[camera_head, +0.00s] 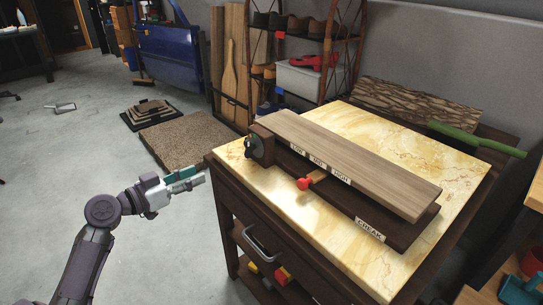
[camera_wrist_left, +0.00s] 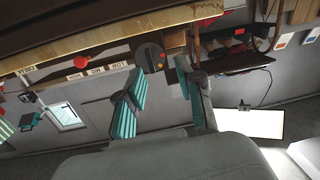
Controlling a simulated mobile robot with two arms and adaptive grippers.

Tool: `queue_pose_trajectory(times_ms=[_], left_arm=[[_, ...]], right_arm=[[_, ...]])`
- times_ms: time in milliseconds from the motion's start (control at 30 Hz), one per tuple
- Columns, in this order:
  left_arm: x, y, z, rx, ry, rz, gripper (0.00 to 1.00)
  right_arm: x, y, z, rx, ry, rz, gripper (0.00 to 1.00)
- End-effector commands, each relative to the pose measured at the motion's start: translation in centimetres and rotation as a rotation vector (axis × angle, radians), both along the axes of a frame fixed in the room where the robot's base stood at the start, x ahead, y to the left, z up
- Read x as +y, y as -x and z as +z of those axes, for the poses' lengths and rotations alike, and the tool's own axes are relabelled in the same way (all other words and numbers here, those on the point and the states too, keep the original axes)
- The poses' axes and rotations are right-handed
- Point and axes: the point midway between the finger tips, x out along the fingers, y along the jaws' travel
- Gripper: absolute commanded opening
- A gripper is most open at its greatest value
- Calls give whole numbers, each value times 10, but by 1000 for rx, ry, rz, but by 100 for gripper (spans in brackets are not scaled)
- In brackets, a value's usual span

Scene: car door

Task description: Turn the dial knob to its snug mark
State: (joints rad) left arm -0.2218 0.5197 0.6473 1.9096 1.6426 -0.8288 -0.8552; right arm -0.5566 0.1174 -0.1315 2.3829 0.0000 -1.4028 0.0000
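The dial knob (camera_head: 253,147) is a dark round dial on the left end of the wooden device (camera_head: 350,165) on the bench. In the left wrist view the dial (camera_wrist_left: 150,56) shows just beyond the fingertips, with a small red spot on its edge. I cannot read a snug mark. My left gripper (camera_head: 195,178) is left of the bench and apart from the dial, pointing toward the bench. In the left wrist view its two teal-padded fingers (camera_wrist_left: 164,72) are spread with nothing between them. My right gripper is not in view.
The marble-topped bench (camera_head: 390,270) has a drawer handle (camera_head: 262,244) facing me. A red knob (camera_head: 304,183) sticks out of the device's front, near LOW, MID, HIGH and CREAK labels. A green-handled brush (camera_head: 475,140) lies at the back right.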

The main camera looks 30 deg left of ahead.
Motion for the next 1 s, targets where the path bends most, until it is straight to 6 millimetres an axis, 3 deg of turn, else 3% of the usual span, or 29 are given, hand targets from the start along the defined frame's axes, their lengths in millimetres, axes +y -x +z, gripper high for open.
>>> queue_pose_trajectory(times_ms=[100,267,700,1000], left_arm=[[-12,8,26,-79,-33,-55,36],[-19,3,37,-100,-38,-72,36],[-51,-79,38,-100,-34,-69,36],[-66,-113,36,-97,-35,-68,36]], right_arm=[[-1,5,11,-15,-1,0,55],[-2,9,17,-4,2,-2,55],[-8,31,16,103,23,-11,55],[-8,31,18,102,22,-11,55]])
